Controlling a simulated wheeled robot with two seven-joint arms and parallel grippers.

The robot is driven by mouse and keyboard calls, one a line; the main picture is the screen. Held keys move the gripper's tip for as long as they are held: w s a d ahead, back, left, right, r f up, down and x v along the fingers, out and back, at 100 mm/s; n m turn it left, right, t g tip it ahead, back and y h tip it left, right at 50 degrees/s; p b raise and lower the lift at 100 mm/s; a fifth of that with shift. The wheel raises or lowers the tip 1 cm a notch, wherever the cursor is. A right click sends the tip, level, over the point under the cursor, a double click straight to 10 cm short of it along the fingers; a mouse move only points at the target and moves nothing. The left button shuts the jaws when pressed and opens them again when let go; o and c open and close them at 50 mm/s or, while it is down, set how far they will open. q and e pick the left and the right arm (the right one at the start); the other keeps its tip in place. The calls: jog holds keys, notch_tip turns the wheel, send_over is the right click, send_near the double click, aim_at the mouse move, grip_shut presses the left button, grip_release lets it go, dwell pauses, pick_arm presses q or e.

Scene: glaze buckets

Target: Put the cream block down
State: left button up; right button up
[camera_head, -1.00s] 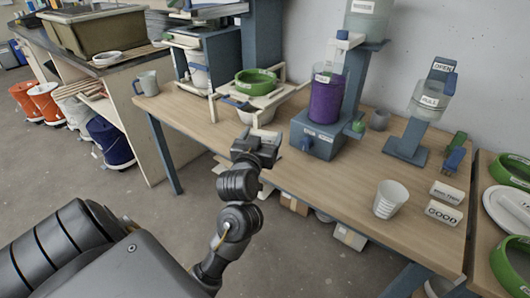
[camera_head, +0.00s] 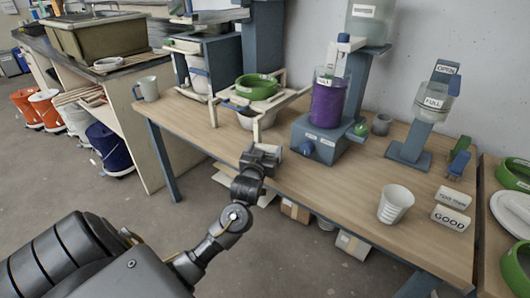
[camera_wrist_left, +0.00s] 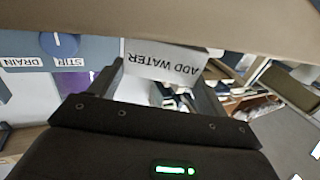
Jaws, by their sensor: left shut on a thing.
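The cream block (camera_wrist_left: 165,62), labelled ADD WATER, shows upside down in the left wrist view. My left gripper (camera_head: 265,156) is shut on it, with a finger at each side. In the head view the gripper is at the front edge of the wooden table (camera_head: 345,185), in front of the stirring machine (camera_head: 318,146); the block is mostly hidden there. I cannot tell whether the block touches the table. My right gripper is not in view.
Two more cream blocks, one labelled GOOD (camera_head: 450,217), lie at the table's right end beside a white cup (camera_head: 395,203). A green-ringed sieve stand (camera_head: 258,88) is behind left. Bare tabletop lies between the machine and the cup.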

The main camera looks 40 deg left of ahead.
pick_arm(q)
jog(key=shift+f, duration=0.35)
jog(key=shift+r, duration=0.1)
jog(key=shift+f, duration=0.2)
jog(key=o, duration=1)
